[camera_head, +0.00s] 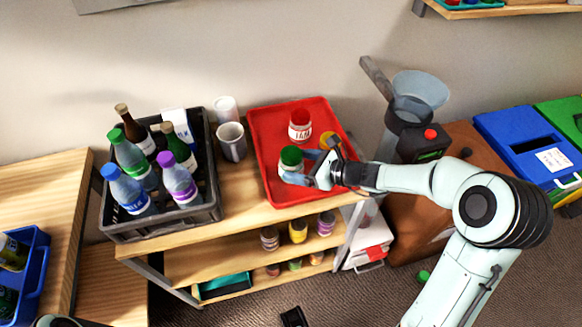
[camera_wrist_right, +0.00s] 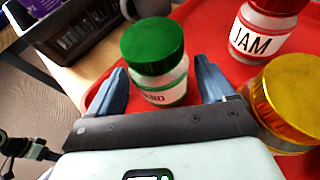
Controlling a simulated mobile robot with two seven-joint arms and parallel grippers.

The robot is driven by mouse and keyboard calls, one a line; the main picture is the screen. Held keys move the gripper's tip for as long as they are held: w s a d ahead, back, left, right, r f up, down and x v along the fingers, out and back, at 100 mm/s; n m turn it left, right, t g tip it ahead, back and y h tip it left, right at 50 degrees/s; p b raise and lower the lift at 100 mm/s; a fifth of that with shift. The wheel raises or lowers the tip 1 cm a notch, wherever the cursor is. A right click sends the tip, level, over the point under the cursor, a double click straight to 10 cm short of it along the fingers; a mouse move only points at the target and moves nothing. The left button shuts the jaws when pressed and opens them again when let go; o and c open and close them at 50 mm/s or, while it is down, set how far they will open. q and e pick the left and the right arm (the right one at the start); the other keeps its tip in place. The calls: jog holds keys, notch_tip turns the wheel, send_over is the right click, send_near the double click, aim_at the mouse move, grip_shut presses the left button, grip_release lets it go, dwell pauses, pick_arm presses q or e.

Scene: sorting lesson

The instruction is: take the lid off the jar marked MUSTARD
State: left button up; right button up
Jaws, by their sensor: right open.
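A glass jar with a green lid (camera_head: 291,156) stands upright on the red tray (camera_head: 318,112). In the right wrist view the green lid (camera_wrist_right: 152,45) is on the jar, and its white label (camera_wrist_right: 160,97) shows only the end letters, reading like "ARD". My right gripper (camera_head: 303,165) is open, its blue fingers on either side of this jar; it also shows in the right wrist view (camera_wrist_right: 160,72). I cannot tell whether the fingers touch the glass. My left gripper is not in view.
A red-lidded JAM jar (camera_head: 300,126) stands behind on the tray. A yellow-lidded jar (camera_wrist_right: 283,100) is close beside the right gripper. A grinder-like machine (camera_head: 418,140) stands right.

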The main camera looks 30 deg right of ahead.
jog(key=x, duration=0.3)
jog(key=shift+f+b, duration=0.15)
jog(key=shift+b, duration=0.25)
jog(key=c, duration=0.8)
notch_tip(320, 180, up, 10)
jog(key=p, duration=0.4)
jog(key=shift+o, duration=0.8)
jog(key=c, duration=0.5)
jog(key=shift+c, duration=0.2)
